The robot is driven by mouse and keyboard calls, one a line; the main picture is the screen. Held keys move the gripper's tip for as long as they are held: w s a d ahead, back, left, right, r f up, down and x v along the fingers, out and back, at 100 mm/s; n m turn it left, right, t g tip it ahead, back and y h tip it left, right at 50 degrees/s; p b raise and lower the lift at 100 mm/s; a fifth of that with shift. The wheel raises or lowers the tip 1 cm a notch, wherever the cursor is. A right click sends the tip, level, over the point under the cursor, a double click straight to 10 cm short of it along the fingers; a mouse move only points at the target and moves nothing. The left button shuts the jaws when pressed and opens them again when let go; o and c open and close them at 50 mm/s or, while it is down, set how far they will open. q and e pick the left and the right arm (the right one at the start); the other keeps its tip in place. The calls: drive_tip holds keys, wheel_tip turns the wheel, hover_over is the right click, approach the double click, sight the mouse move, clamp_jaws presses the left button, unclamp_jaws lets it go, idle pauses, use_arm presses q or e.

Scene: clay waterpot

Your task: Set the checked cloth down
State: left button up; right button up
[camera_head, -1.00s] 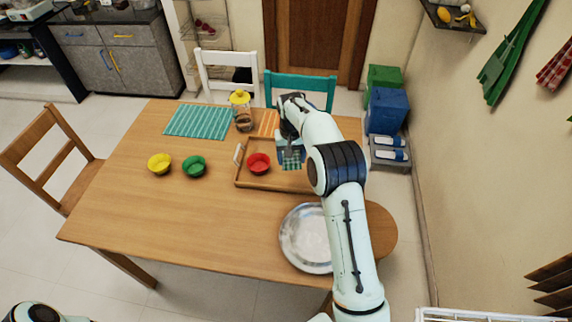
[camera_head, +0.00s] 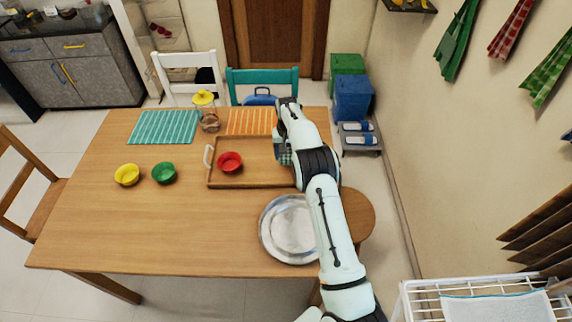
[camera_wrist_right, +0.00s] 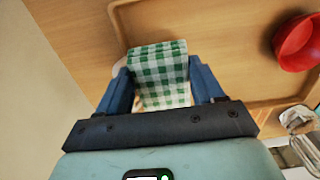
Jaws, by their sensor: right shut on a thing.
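The green-and-white checked cloth (camera_wrist_right: 160,68) is folded and held between the blue fingers of my right gripper (camera_wrist_right: 160,82) in the right wrist view. In the head view, the cloth (camera_head: 285,158) shows partly at the right end of the wooden tray (camera_head: 250,185), beside my right gripper (camera_head: 284,148). My arm hides part of it. In the wrist view it overlaps a corner of the tray (camera_wrist_right: 123,25). I cannot tell whether the cloth touches the tray. My left gripper is not in view.
A red bowl (camera_head: 230,161) sits in the tray's left part. A metal plate (camera_head: 288,232) lies in front of the tray. Yellow (camera_head: 127,174) and green (camera_head: 164,172) bowls stand left. A yellow-lidded jar (camera_head: 208,115) stands behind. The table's front left is clear.

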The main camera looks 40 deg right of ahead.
drive_tip(key=shift+w+f, duration=0.2)
drive_tip(key=shift+f, duration=1.05)
wheel_tip(320, 180, down, 4)
drive_tip(key=shift+r, duration=0.1)
drive_tip(key=o, duration=0.8)
drive_tip(key=shift+c, duration=0.2)
wheel_tip(320, 180, up, 12)
drive_tip(key=shift+p, duration=0.35)
drive_tip(key=shift+s+a, duration=0.1)
